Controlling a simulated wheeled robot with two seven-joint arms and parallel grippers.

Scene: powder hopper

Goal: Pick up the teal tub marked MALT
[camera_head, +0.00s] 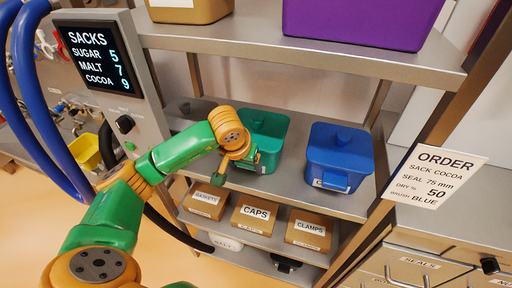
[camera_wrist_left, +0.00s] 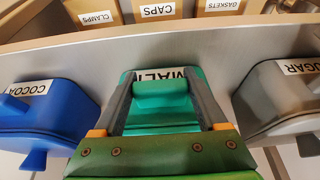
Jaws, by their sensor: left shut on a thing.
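The teal tub marked MALT (camera_head: 268,126) stands on the middle shelf, between a blue tub and a grey tub. My left gripper (camera_head: 248,160) is at its front and partly covers it in the head view. In the left wrist view the two fingers of my left gripper (camera_wrist_left: 160,82) lie on either side of the teal front handle of the MALT tub (camera_wrist_left: 160,117), shut on it. The MALT label is partly hidden by the handle and fingers. The tub appears upright and at shelf level. My right gripper is not in view.
The blue COCOA tub (camera_head: 340,150) stands to the right, and the grey SUGAR tub (camera_wrist_left: 278,98) on the other side. The upper shelf (camera_head: 300,45) with a purple bin (camera_head: 360,20) hangs above. Cardboard boxes (camera_head: 257,214) sit on the lower shelf. A control panel (camera_head: 120,80) stands at left.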

